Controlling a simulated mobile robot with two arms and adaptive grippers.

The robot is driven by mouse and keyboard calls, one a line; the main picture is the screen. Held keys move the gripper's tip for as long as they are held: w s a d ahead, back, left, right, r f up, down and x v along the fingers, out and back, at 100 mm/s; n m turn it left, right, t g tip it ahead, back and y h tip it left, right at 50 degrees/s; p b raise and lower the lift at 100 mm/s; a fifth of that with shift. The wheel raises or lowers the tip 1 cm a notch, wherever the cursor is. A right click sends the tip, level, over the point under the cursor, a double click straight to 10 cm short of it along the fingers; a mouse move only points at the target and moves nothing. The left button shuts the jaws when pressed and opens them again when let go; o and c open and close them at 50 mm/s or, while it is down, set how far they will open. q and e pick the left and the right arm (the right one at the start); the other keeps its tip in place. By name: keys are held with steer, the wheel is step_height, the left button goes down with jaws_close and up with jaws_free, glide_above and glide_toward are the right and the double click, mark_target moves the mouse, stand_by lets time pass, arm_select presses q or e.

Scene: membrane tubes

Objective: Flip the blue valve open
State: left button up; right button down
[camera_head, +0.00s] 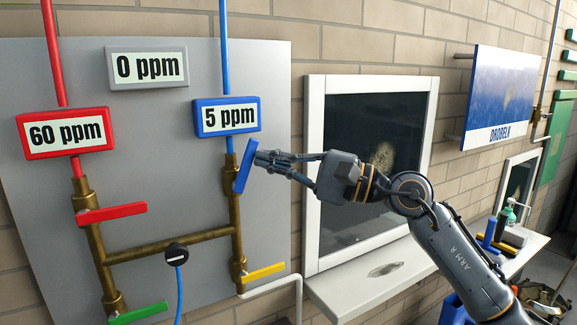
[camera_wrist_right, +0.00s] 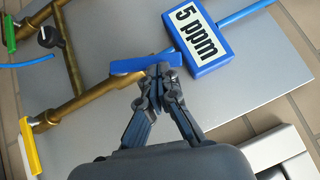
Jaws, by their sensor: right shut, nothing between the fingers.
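The blue valve handle (camera_head: 244,168) is on the right brass pipe, just below the blue "5 ppm" sign (camera_head: 227,117). It stands steeply tilted, close to the line of the pipe. My right gripper (camera_head: 262,158) comes from the right with its fingers shut and empty. Its fingertips are at the handle's right side, touching it or very close. In the right wrist view the blue handle (camera_wrist_right: 140,65) lies across just ahead of the shut fingertips (camera_wrist_right: 158,76), which hide part of the valve behind. My left gripper is not in view.
A red handle (camera_head: 112,213), a green handle (camera_head: 138,313) and a yellow handle (camera_head: 263,272) stick out sideways from the brass pipes. A black knob (camera_head: 177,254) sits between the pipes. A white-framed window (camera_head: 314,180) and a ledge (camera_head: 385,285) are right of the grey panel.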

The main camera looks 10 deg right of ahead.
steer(key=shift+s+a+r+n+g+h, duration=0.1)
steer(key=shift+a+r+n+g+h, duration=0.35)
steer(key=shift+n, duration=0.25)
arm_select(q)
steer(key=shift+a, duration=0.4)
arm_select(e)
steer(key=shift+s+a+r+n+h, duration=0.15)
steer(key=shift+a+n+h, duration=0.15)
steer(key=shift+n+h, duration=0.2)
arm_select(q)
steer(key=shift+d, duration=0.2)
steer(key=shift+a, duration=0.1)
arm_select(e)
steer(key=shift+d, duration=0.25)
steer(key=v, duration=1.1)
steer(key=shift+d, duration=0.25)
steer(key=shift+s, duration=0.1)
